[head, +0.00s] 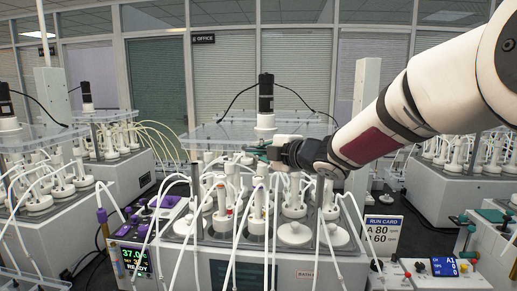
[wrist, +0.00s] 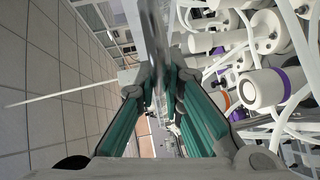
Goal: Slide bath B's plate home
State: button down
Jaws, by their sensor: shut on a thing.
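Bath B (head: 330,275) is the white box in the middle of the head view; its front label is only partly legible. Its clear plate (head: 212,133) lies level above the reactor bottles, with a black-topped white cylinder (head: 266,95) standing at it. My gripper (head: 262,152) is at the plate's near edge, right of its middle, coming in from the right. In the wrist view my gripper (wrist: 160,88) has its teal fingers shut on the plate, seen edge-on as a glassy strip (wrist: 155,30). The exact contact at the fingertips is partly hidden.
White-capped bottles (head: 257,205) with many looping tubes stand close below my gripper. Other baths stand left (head: 50,235) and right (head: 450,190).

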jog(key=s, duration=1.2)
jog(key=shift+a+p, duration=0.25)
jog(key=shift+p, duration=0.2)
jog(key=shift+f, duration=0.1)
jog(key=c, duration=1.7)
grip_release()
jog(key=shift+s, duration=0.15)
jog(key=v, duration=1.2)
jog(key=shift+d, duration=0.1)
